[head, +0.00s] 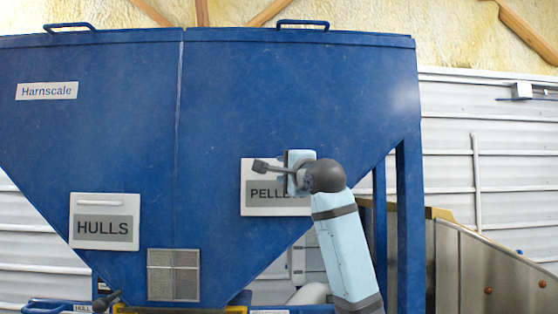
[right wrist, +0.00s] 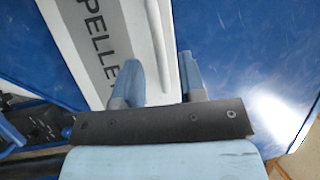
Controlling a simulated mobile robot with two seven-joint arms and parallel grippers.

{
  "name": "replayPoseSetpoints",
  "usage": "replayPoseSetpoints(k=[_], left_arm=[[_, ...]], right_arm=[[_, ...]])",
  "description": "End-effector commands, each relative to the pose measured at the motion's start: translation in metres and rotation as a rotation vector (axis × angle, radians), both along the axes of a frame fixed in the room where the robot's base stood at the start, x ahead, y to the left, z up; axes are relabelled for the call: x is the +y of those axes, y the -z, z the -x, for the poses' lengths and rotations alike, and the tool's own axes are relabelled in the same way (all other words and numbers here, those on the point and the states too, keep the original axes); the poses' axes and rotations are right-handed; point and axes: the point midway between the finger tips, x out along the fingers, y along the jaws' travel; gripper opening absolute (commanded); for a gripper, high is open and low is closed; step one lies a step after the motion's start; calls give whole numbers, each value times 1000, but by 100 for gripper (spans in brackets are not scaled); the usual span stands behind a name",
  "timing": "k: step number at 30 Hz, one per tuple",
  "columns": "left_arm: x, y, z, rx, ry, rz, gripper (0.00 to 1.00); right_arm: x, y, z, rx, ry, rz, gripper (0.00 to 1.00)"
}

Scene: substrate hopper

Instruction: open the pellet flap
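The pellet flap (head: 247,205) is a white panel with a grey label on the right part of the blue hopper's sloped front. My right gripper (head: 299,172) is in front of the flap's upper right part and hides the end of its label. In the right wrist view, the flap (right wrist: 120,25) fills the upper middle, with a raised white handle bar (right wrist: 156,28) along the label. My right gripper's two light blue fingers (right wrist: 160,78) stand apart, one on each side of the bar's line. Contact cannot be told. My left gripper is not in view.
The blue hopper (head: 120,130) fills most of the head view. The hulls flap (head: 105,203), with a white handle, is at its lower left. A grey mesh panel (head: 173,275) sits between the flaps, lower down. A blue leg (head: 408,220) stands right of my right arm.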

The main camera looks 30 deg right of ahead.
Motion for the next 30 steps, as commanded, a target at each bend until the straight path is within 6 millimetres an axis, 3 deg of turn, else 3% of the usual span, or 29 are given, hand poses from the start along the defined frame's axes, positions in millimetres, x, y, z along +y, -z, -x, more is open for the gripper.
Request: replayPoseSetpoints(k=[7,18,19,24,30], left_arm=[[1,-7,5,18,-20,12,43],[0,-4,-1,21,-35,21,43],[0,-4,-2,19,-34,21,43],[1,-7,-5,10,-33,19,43],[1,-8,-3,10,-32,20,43]], right_arm=[[-5,-7,-32,1,1,0,37],[-6,-6,-38,-2,0,0,37],[-6,-6,-38,-1,0,0,35],[-6,-6,-38,-1,0,0,0],[-6,-6,-38,-2,0,0,0]])
